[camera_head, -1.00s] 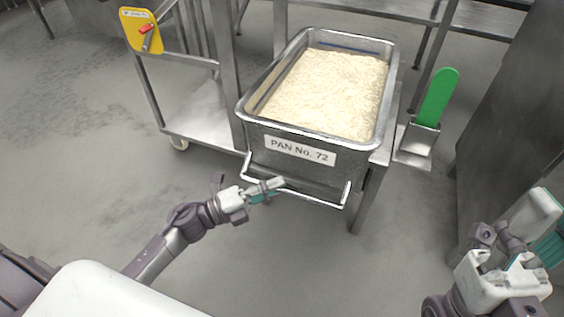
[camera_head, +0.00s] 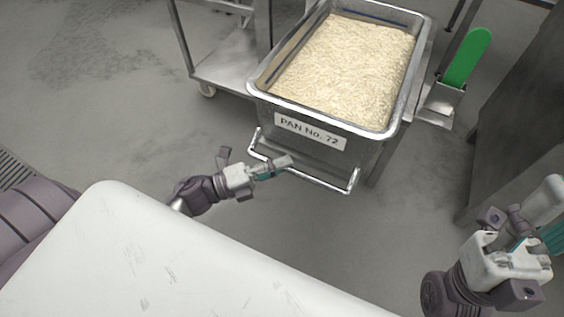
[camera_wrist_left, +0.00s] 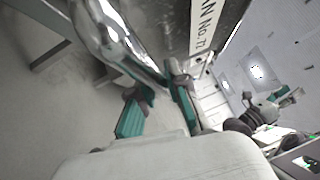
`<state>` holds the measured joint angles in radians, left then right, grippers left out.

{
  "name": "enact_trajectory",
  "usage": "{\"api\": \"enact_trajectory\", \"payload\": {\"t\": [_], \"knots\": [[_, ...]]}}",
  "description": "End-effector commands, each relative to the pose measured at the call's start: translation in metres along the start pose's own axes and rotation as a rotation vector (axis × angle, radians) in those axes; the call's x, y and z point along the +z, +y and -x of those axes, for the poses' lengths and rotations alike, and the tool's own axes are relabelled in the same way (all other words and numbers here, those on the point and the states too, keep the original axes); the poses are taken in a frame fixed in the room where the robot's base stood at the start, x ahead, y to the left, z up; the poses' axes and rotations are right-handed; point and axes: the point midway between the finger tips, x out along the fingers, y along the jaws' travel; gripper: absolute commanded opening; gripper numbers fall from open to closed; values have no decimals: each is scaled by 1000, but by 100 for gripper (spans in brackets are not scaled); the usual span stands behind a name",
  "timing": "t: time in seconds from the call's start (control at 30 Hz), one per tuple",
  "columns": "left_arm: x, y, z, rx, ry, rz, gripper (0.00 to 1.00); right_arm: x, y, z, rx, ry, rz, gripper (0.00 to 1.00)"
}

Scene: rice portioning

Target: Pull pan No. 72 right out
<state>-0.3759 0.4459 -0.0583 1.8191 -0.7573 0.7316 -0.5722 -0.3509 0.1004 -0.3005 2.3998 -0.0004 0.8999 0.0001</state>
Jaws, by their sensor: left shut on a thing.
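Pan No. 72 (camera_head: 300,110) is a deep metal pan of white rice (camera_head: 350,65), with a white label on its front. It sits on a metal stand, its front end extending toward me past the stand. A bar handle (camera_head: 318,181) runs along its lower front. My left gripper (camera_head: 276,168) is shut on the left part of this handle. In the left wrist view the bright bar (camera_wrist_left: 115,40) runs down to the fingers, and part of the label shows beside them. The exact contact is partly hidden. My right gripper (camera_head: 515,245) is at the lower right, away from the pan; its fingers overlap in view.
A metal cart frame (camera_head: 225,65) with a caster stands left of the pan. A green-handled tool (camera_head: 466,58) stands in a metal holder (camera_head: 440,104) to the right. A dark metal cabinet (camera_head: 515,110) is at the far right. The floor before the pan is open.

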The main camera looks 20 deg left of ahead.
Motion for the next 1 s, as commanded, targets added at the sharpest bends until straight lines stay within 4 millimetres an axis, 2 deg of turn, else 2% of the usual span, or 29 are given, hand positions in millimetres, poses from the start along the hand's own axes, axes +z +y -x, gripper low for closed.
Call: {"api": "enact_trajectory", "payload": {"t": [0.03, 0.07, 0.2, 0.57, 0.67, 1.0], "knots": [[-5, 2, 2, 2, 11, 7, 0, 0, 0, 0, 0, 0, 0, 40], [-5, 2, 2, 2, 12, 7, 20, 0, 0, 0, 0, 0, 0, 40], [-4, 2, 2, 2, 9, 6, 41, 0, 0, 0, 0, 0, 0, 40], [-3, 2, 5, 3, 6, 5, 41, 0, 0, -1, 1, 4, 1, 40], [-3, 2, 17, 4, 5, 6, 41, 0, 0, -1, 1, 3, 1, 40], [-3, 2, 88, 6, 5, 8, 41, 0, 0, 0, 0, 2, 0, 40]]}}
